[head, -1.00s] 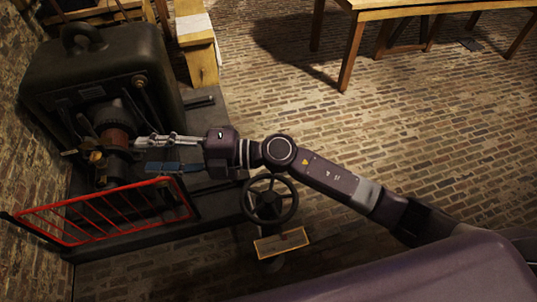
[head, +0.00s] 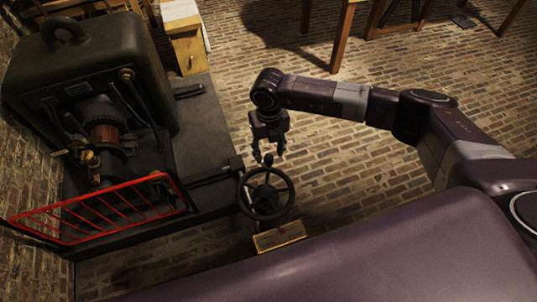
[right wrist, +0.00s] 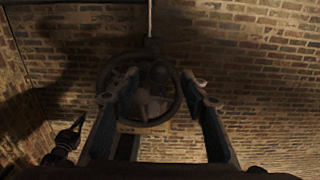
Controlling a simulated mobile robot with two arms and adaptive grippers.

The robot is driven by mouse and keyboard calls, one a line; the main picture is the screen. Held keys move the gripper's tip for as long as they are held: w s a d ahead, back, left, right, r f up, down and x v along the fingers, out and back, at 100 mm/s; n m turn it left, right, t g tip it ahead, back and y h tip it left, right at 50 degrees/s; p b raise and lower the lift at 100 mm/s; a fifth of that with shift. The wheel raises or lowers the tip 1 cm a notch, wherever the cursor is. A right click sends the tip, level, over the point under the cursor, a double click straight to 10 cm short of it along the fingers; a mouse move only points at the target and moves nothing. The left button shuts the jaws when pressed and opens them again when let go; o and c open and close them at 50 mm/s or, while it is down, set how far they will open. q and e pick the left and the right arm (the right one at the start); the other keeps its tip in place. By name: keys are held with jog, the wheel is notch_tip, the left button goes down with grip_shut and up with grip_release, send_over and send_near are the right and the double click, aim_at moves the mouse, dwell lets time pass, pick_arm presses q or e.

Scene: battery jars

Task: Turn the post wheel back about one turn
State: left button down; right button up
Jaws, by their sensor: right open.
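The dark post wheel (head: 266,196) has a round rim with spokes. It stands on a post in front of the machine's base, just beyond the purple body at the bottom of the head view. My right gripper (head: 269,157) is at the far edge of the wheel, with its fingers pointing down toward the rim. It is open and holds nothing. In the right wrist view the wheel (right wrist: 147,103) shows between the spread fingers of my right gripper (right wrist: 156,97); I cannot tell whether they touch it.
The dark machine (head: 85,65) with a copper-coloured shaft (head: 104,138) stands at the left. A red guard rail (head: 95,210) fronts it. A small wooden plaque (head: 280,237) sits below the wheel. Wooden furniture legs (head: 343,38) stand at the back. The brick floor at right is open.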

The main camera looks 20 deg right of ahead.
aim_at(269, 156)
jog(key=shift+f, duration=1.7)
jog(key=shift+c, duration=0.3)
grip_shut()
